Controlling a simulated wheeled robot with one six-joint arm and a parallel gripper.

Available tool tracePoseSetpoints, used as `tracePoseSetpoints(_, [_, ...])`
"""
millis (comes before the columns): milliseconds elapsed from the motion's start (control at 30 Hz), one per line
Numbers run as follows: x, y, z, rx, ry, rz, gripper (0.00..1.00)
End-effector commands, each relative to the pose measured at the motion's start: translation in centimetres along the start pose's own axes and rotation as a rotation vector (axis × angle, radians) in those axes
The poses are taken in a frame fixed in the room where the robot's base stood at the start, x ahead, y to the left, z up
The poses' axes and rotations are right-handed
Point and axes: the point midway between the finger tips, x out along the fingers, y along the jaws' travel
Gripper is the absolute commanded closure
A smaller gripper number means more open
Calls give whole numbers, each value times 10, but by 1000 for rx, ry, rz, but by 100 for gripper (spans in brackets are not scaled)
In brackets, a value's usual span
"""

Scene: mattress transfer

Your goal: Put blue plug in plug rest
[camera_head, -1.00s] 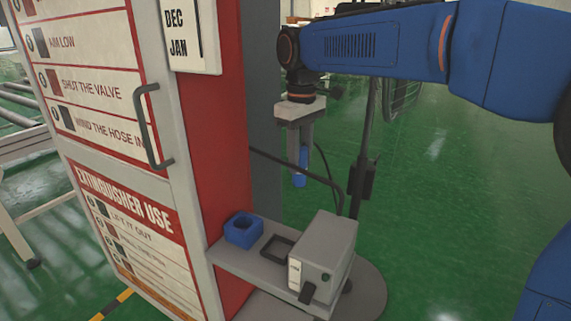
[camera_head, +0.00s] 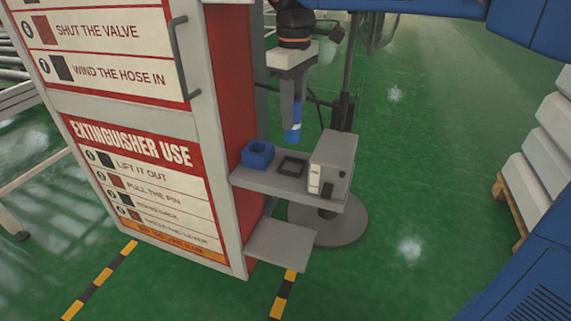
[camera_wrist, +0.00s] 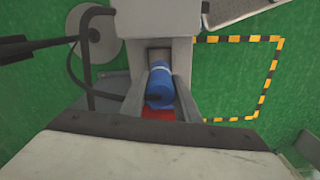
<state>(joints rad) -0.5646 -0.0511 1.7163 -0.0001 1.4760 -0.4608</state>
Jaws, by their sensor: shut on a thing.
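The blue plug (camera_head: 294,131) is a blue cylinder with a pale band, held pointing down in my gripper (camera_head: 291,112). In the wrist view the plug (camera_wrist: 160,88) lies between the two grey fingers of my gripper (camera_wrist: 160,92). A blue block with a round hole (camera_head: 258,154), which looks like the plug rest, sits at the left of a small grey shelf (camera_head: 264,181). In the head view the plug is up and to the right of this block, apart from it. The fingers' exact contact on the plug is partly hidden.
A black square frame (camera_head: 292,166) lies on the shelf beside a grey box (camera_head: 333,163) at the right. A red and white cabinet (camera_head: 145,150) stands at the left. A dark upright pole (camera_head: 346,95) is behind. A lower grey plate (camera_head: 282,245) is below the shelf.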

Motion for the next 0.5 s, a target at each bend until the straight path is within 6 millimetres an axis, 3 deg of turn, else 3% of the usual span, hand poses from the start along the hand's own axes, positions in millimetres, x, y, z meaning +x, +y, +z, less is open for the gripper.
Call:
tracePoseSetpoints(200, [37,0,0,0,-2,-1,97])
tracePoseSetpoints(500, [59,0,0,0,-2,-1,97])
